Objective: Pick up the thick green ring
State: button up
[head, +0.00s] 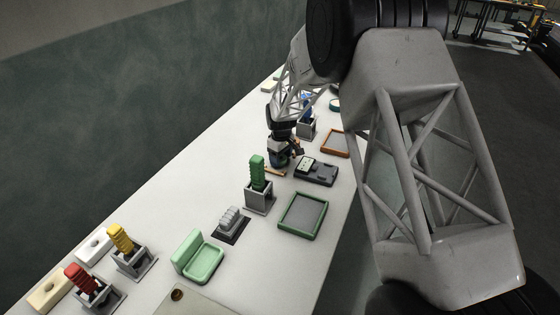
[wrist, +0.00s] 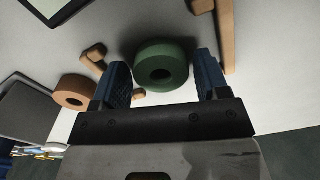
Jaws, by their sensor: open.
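The thick green ring (wrist: 174,73) lies on the pale surface in the wrist view, with its dark hole facing the camera. My gripper (wrist: 162,68) is open, with one blue finger on each side of the ring. Narrow gaps show between the ring and both fingers, and nothing is gripped. In the head view my gripper (head: 279,158) is low over the table; I cannot make out the green ring there.
In the wrist view an orange-brown ring (wrist: 70,91) lies left of my gripper, near small wooden pieces (wrist: 93,56). A long wooden bar (wrist: 226,35) is close to the right finger. The head view shows a green-rimmed tray (head: 281,217) and a green block stack (head: 257,172) in a grey holder.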

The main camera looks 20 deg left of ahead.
aim_at(281, 159)
jog(key=shift+c, duration=0.3)
jog(key=c, duration=0.7)
jog(key=shift+o, duration=0.2)
jog(key=shift+r, duration=0.15)
jog(key=shift+r, duration=1.4)
jog(key=shift+s+d+r, duration=0.15)
jog(key=shift+s+r, duration=0.05)
jog(key=shift+r, duration=0.05)
jog(key=s+d, duration=0.3)
jog(key=s, duration=0.1)
jog(key=s+d+r, duration=0.1)
jog(key=s+d, duration=0.2)
jog(key=s, duration=0.1)
jog(key=s+d, duration=0.3)
jog(key=s, duration=0.1)
jog(key=shift+s+r, duration=0.2)
jog(key=shift+s, duration=0.05)
